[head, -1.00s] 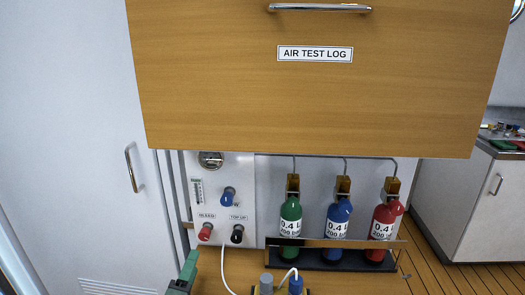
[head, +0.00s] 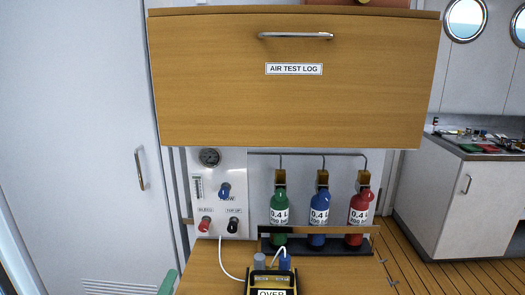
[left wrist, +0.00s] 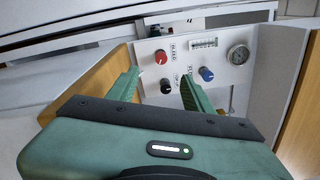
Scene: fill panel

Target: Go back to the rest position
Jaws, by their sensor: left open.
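My left gripper (head: 168,284) shows only as a green tip at the bottom edge of the head view. In the left wrist view its two green fingers (left wrist: 160,76) are apart with nothing between them. They point toward the white fill panel (left wrist: 222,75) and stand apart from its knobs, as far as I can tell. The panel also shows in the head view (head: 233,180), with a red knob (head: 205,224), a black knob (head: 233,225), a blue knob (head: 224,190) and a round gauge (head: 209,157). My right gripper is not in view.
Green (head: 279,212), blue (head: 320,212) and red (head: 361,212) cylinders stand upright in a rack. A yellow-black meter reading OVER (head: 272,282) sits on the wooden bench (head: 205,270). A wooden drawer (head: 290,105) labelled AIR TEST LOG overhangs. Floor shows at right.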

